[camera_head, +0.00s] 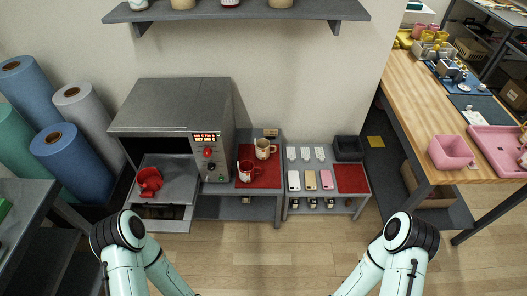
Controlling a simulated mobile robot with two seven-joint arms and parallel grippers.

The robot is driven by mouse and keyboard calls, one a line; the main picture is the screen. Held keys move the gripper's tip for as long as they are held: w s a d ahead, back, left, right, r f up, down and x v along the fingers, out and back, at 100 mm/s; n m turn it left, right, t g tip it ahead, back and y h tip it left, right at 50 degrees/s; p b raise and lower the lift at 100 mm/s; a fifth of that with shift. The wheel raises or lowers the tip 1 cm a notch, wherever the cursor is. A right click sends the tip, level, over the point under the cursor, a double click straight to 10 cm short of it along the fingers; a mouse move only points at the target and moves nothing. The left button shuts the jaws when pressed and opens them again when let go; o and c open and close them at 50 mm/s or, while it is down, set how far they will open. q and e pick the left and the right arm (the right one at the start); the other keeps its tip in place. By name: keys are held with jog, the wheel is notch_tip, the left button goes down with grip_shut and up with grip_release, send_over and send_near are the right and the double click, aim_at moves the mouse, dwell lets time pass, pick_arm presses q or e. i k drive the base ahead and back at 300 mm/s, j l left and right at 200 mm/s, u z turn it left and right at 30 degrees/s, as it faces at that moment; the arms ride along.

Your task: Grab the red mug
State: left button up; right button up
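The red mug (247,171) stands on a red mat (272,180) on the grey table right of the press, with a pale mark on its side. A cream mug (264,149) stands just behind it to the right, and the two look close together. The grey press (172,108) stands to the left with its front open, and a red object (149,182) of unclear shape lies on its lower tray. Both of my arms come in at the bottom, bent, with forearms running out of the lower edge. Neither gripper shows.
A low grey table (331,203) to the right holds phones, small white items, a black bin (349,148) and another red mat (352,179). A shelf (236,11) hangs above. Blue, green and grey rolls (75,168) stand at left. A wooden table (425,110) stands at right. Open floor lies in front.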

aim_at(246, 166)
jog(key=i+l, duration=0.15)
jog(key=i, duration=0.45)
jog(key=i+u, duration=0.2)
jog(key=u, duration=0.15)
jog(key=i+l+u, duration=0.15)
jog(key=u, duration=0.2)
jog(key=i+l+u, duration=0.15)
jog(key=u, duration=0.8)
